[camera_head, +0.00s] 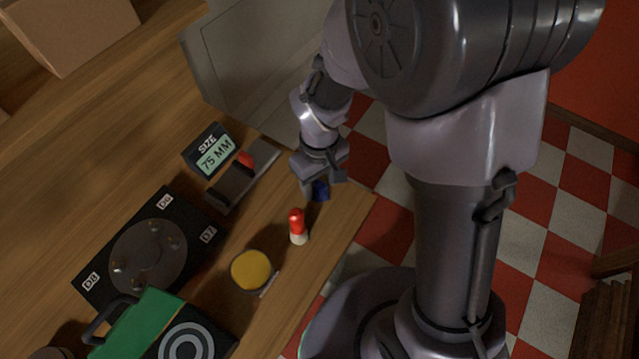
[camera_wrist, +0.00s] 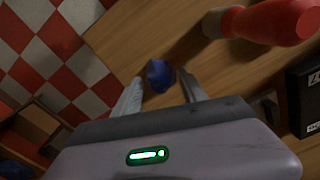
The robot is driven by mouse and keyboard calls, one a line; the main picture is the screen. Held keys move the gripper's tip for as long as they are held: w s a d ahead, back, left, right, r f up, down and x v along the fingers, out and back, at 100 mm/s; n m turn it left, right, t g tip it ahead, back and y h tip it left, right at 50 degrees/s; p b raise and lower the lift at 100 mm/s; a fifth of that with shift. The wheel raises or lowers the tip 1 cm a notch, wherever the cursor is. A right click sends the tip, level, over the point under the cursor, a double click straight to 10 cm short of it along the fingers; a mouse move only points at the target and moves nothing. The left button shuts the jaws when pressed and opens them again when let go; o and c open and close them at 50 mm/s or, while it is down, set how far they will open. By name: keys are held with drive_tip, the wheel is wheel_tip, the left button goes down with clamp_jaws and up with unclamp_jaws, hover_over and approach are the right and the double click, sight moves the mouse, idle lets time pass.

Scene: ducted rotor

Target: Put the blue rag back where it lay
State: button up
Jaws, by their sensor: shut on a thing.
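The blue rag (camera_head: 320,191) is a small dark blue bundle at my gripper (camera_head: 322,186), close to the right edge of the wooden bench. In the wrist view the blue rag (camera_wrist: 160,75) sits between the two fingertips of my gripper (camera_wrist: 158,82), and the jaws are shut on it. The rag is close over the bench top; I cannot tell whether it touches the wood. Part of it is hidden by the fingers in the head view.
A red-and-white bottle (camera_head: 298,226) stands close by; it also shows in the wrist view (camera_wrist: 265,22). A yellow-topped round tin (camera_head: 251,270), a "75 MM" display (camera_head: 208,149), a black plate with a disc (camera_head: 148,257) and a green case (camera_head: 150,325) lie farther left. Checkered floor lies beyond the edge.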

drive_tip(key=o, duration=1)
drive_tip(key=shift+f, duration=0.15)
drive_tip(key=o, duration=0.4)
drive_tip(key=shift+o, duration=0.2)
wheel_tip(320, 180, up, 12)
drive_tip(key=p, duration=0.5)
wheel_tip(320, 180, up, 12)
drive_tip(key=m+t+y, duration=0.1)
drive_tip(key=m+t, duration=0.2)
drive_tip(key=m, duration=0.3)
hover_over(320, 183)
drive_tip(key=s+d, duration=0.5)
drive_tip(key=s+d+r+m+t+y, duration=0.1)
drive_tip(key=s+r+m+t, duration=0.1)
drive_tip(key=s+r+m, duration=0.2)
drive_tip(key=shift+s+d+r+m+t, duration=0.15)
drive_tip(key=shift+s+d+m+t, duration=0.2)
drive_tip(key=shift+s, duration=0.9)
